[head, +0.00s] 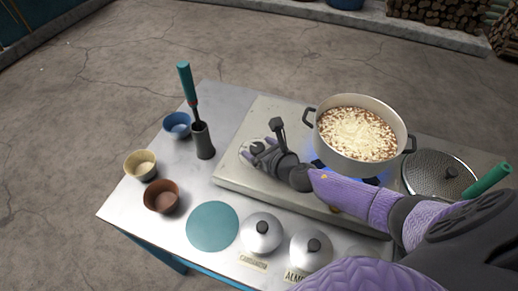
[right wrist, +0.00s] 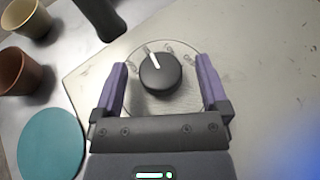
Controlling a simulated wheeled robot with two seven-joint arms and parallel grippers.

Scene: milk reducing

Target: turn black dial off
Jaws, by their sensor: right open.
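The black dial (right wrist: 160,72) sits on the stove's light top, on a clear round plate with markings, in the right wrist view. Its white pointer line aims up and slightly left. My right gripper (right wrist: 162,78) is open, with one finger on each side of the dial and a gap to each. In the head view my right gripper (head: 258,150) is over the left part of the stove (head: 237,178), and it mostly hides the dial. A blue flame (head: 318,164) shows under the pot (head: 345,158) on the burner. My left gripper is not in view.
A dark holder with a teal-handled tool (head: 203,140) stands left of the stove. Blue (head: 177,125), yellow (head: 140,164) and brown (head: 161,196) bowls line the left edge.

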